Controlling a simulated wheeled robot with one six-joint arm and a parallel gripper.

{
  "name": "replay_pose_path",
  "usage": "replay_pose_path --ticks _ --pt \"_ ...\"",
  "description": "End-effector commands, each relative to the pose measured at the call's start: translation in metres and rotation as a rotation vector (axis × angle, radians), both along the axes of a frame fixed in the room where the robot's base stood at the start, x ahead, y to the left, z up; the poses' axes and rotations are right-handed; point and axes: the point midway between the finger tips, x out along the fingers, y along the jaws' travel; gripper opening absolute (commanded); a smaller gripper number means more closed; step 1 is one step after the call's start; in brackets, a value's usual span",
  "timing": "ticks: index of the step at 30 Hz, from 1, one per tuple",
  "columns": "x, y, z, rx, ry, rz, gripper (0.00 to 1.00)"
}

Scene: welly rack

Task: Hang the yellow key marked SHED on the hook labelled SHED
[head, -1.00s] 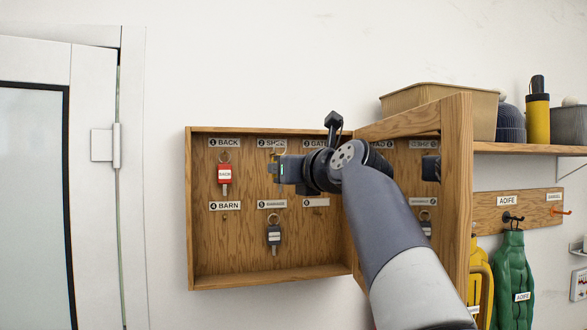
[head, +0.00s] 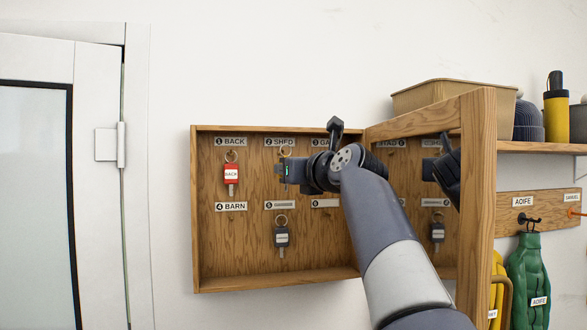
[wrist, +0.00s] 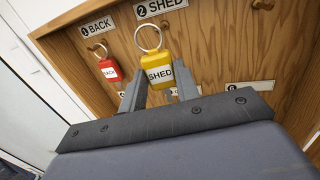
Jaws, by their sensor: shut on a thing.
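The yellow key tag marked SHED (wrist: 158,72) is between the fingers of my gripper (wrist: 150,92), which is shut on it. Its metal ring (wrist: 149,38) stands up above the tag. In the head view my gripper (head: 284,170) is inside the open key cabinet (head: 240,284), in the top row, and the ring (head: 286,150) shows just below the SHED label (head: 280,142). The SHED label (wrist: 161,7) is also above the ring in the wrist view. I cannot tell whether the ring is around the hook or in front of it.
The red BACK key (head: 231,174) hangs just left of my gripper. A grey key (head: 281,237) hangs below it. The BARN label (head: 231,206) has no key under it. The open cabinet door (head: 477,200) stands close to the right of my arm.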

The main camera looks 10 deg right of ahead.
Motion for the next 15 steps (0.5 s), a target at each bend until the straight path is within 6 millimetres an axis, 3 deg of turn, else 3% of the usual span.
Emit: replay_pose_path --ticks 15 --pt "0.032 0.0 -0.003 0.0 0.0 0.0 0.08"
